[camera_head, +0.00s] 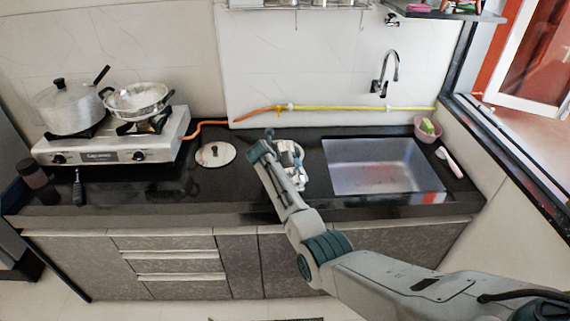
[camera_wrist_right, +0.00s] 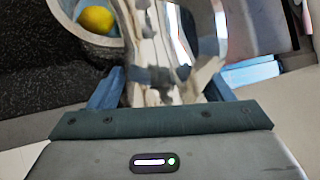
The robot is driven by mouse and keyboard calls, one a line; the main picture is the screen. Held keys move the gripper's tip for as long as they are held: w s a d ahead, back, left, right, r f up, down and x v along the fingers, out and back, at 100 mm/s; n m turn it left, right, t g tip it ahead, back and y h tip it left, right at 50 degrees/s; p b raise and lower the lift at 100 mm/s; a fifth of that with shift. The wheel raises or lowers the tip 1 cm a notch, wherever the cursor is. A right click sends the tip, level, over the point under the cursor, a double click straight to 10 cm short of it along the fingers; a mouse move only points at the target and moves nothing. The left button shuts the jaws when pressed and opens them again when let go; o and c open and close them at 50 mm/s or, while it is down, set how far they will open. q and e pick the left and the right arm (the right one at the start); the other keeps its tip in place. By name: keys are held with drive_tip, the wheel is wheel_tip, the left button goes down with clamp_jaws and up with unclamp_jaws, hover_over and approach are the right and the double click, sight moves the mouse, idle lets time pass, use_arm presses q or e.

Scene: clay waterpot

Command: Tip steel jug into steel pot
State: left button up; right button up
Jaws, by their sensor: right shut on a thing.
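A shiny steel object, which looks like the jug (camera_head: 291,156), shows on or just above the black counter left of the sink, partly hidden by my right arm. My right gripper (camera_head: 268,142) is beside it. In the right wrist view the blue fingers of the gripper (camera_wrist_right: 162,88) are shut on the shiny steel jug (camera_wrist_right: 150,45), which fills the gap between them. A bowl-like vessel (camera_wrist_right: 70,35) with a yellow round thing in it is at the upper left there; I cannot tell whether it is the steel pot. My left gripper is not in view.
A gas stove (camera_head: 110,146) at the left bears a lidded pot (camera_head: 70,113) and a steel pan (camera_head: 140,101). A round lid (camera_head: 216,154) lies on the counter.

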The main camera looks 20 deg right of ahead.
drive_tip(key=shift+r, duration=0.15)
idle(0.6)
drive_tip(key=shift+w, duration=0.1)
drive_tip(key=shift+w+r+n+g, duration=0.25)
drive_tip(key=shift+r+n+g, duration=0.05)
drive_tip(key=shift+g, duration=0.5)
drive_tip(key=shift+w+r+b, duration=0.1)
drive_tip(key=shift+w+b, duration=0.1)
drive_tip(key=shift+b, duration=0.1)
drive_tip(key=shift+w+r+g+b, duration=0.15)
drive_tip(key=shift+w+g+b, duration=0.05)
drive_tip(key=shift+g+b, duration=0.25)
drive_tip(key=shift+r, duration=0.15)
clamp_jaws()
drive_tip(key=shift+s, duration=0.15)
